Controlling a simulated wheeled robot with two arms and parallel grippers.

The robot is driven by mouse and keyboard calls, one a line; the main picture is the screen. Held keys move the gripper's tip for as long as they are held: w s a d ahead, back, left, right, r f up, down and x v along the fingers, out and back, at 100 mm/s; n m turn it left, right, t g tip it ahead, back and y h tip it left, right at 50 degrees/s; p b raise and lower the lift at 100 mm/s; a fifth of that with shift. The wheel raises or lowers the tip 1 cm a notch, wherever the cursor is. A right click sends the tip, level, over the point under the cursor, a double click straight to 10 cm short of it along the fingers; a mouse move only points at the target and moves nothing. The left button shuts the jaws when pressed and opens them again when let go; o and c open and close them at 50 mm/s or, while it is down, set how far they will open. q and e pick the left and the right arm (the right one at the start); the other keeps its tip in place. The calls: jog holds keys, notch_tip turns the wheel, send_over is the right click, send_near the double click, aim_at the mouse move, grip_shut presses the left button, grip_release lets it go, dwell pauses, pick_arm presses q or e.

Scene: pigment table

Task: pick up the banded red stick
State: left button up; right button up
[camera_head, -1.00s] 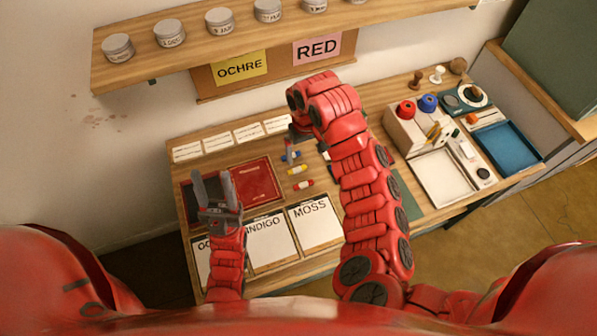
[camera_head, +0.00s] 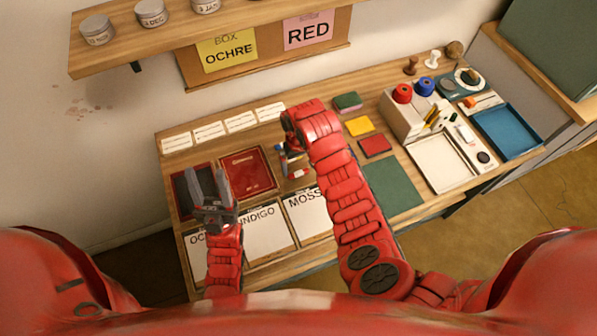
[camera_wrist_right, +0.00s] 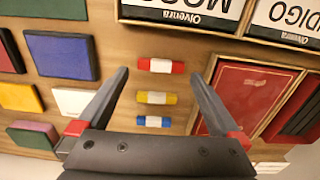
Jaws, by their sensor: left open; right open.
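The banded red stick (camera_wrist_right: 160,65) is red with a pale middle band. It lies on the wooden table in the right wrist view, above a banded yellow stick (camera_wrist_right: 156,98) and a banded blue stick (camera_wrist_right: 153,121). My right gripper (camera_wrist_right: 160,75) is open and empty. Its fingertips appear on either side of the red stick, apart from its ends. In the head view the red stick (camera_head: 300,174) shows just below my right wrist, which hides most of that gripper and the other sticks. My left gripper (camera_head: 206,173) is open and empty over the dark red tray area.
Labelled cards, including MOSS (camera_head: 305,215) and INDIGO (camera_head: 266,232), lie along the front. A red case (camera_head: 248,173) is left of the sticks. Coloured pads, such as the yellow one (camera_head: 359,125), lie right. A shelf (camera_head: 115,55) overhangs the back left.

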aim_at(299, 173)
jog(key=shift+f+p, duration=0.6)
jog(key=shift+f, duration=1.1)
jog(key=c, duration=1.1)
